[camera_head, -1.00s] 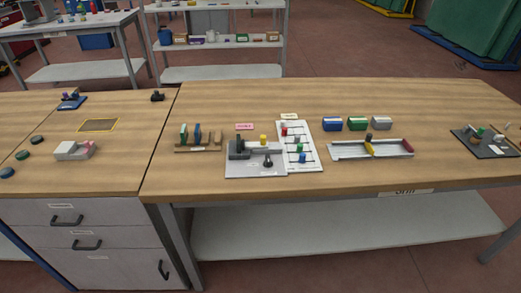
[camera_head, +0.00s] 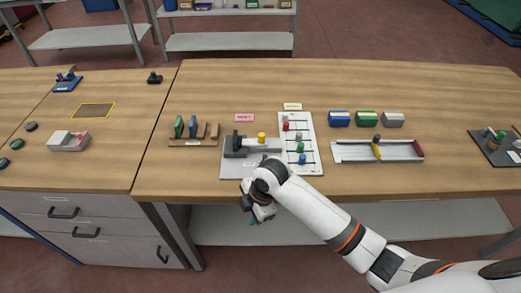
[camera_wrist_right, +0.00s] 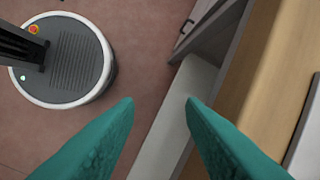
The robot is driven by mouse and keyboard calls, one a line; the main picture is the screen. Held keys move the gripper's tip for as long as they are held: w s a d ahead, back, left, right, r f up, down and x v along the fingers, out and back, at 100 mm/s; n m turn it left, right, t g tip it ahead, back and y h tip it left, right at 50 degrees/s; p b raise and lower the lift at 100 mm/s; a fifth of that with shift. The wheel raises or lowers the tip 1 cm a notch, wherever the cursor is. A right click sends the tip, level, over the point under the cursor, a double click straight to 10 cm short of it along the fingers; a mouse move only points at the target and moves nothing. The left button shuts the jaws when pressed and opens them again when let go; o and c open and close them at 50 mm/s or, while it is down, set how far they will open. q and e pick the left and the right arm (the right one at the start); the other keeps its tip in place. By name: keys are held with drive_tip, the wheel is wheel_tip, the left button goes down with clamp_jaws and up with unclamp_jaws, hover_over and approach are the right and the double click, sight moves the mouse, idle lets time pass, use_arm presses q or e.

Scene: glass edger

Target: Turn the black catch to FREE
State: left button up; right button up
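The grey fixture plate (camera_head: 232,171) lies near the table's front edge, with a dark grey block (camera_head: 236,145) and a yellow knob (camera_head: 261,137) on it. The black catch is hidden behind my right arm in the head view, and I cannot make it out in the wrist view. My right gripper (camera_head: 254,219) hangs in front of the table edge, below the plate in the picture. In the right wrist view its two teal fingers (camera_wrist_right: 160,101) are wide apart with nothing between them. My left gripper is not in view.
A white slider board (camera_head: 309,164) with coloured knobs adjoins the plate on the right. A wooden rack (camera_head: 192,141) stands to its left. A grey tray (camera_head: 350,152) and several small boxes (camera_head: 366,118) are farther right. The wooden table's (camera_head: 440,100) back is clear.

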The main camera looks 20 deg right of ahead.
sight(265, 157)
drive_tip(key=w+d+r+n, duration=0.1)
drive_tip(key=w+r+n, duration=0.1)
drive_tip(key=w+d+r+n+h, duration=0.1)
drive_tip(key=w+r+n, duration=0.1)
drive_tip(key=w+n, duration=0.1)
drive_tip(key=w+d+r+n+g, duration=0.1)
drive_tip(key=w+r+n, duration=0.1)
drive_tip(key=w+r, duration=0.1)
drive_tip(key=shift+w, duration=0.2)
drive_tip(key=w+d+r+n+h, duration=0.2)
drive_tip(key=w+d+r+n, duration=0.35)
drive_tip(key=r, duration=0.35)
drive_tip(key=f+p, duration=0.1)
drive_tip(key=f, duration=0.7)
drive_tip(key=w+f+p, duration=0.1)
drive_tip(key=f, duration=0.3)
drive_tip(key=shift+f+p, duration=0.2)
drive_tip(key=shift+p, duration=0.15)
clamp_jaws()
